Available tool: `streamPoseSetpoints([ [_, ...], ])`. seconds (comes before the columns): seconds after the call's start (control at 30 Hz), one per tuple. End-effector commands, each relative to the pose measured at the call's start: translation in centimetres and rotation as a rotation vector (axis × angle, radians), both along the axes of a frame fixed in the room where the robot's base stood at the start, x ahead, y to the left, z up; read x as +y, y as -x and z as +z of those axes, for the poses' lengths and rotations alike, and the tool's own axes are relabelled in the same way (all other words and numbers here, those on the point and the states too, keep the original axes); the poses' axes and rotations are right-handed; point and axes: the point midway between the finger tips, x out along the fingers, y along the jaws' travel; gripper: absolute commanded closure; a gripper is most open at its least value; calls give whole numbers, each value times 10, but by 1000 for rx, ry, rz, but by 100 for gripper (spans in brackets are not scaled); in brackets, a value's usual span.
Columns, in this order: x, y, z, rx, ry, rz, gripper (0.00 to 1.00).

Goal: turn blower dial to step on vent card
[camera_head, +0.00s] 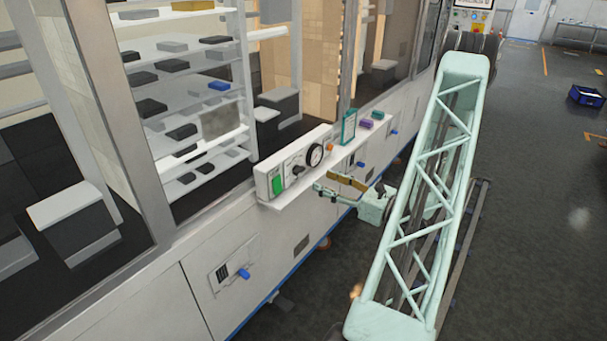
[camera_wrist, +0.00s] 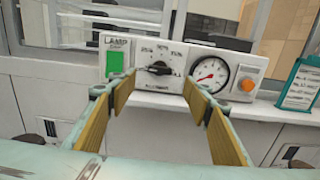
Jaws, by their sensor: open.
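The blower panel (camera_head: 262,186) is a white box on the ledge, also in the wrist view (camera_wrist: 172,94). Its black dial (camera_wrist: 158,69) sits in a marked white scale plate, pointer roughly level; the small lettering is unreadable. It shows small in the head view (camera_head: 298,169). A teal-framed card (camera_head: 348,128), likely the vent card, stands right of the panel; its text is too small to read in the wrist view (camera_wrist: 301,86). My gripper (camera_head: 323,181) is open and empty in front of the panel. In the wrist view its fingertips (camera_wrist: 158,77) stand either side of the dial, apparently short of it.
The panel also carries a green lamp switch (camera_wrist: 116,63), a round gauge (camera_wrist: 209,76) and an orange button (camera_wrist: 247,86). Purple (camera_head: 366,123) and teal (camera_head: 378,115) blocks lie farther along the narrow ledge. Glazed shelving (camera_head: 190,50) stands behind. Open floor lies to the right.

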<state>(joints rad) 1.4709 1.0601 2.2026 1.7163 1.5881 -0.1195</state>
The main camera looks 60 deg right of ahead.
Motion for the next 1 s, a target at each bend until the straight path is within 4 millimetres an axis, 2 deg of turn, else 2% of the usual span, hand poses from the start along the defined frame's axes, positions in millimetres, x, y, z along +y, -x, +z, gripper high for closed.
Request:
streamPoseSetpoints([
  [1.0,-4,-93,-1,0,0,1,55],
])
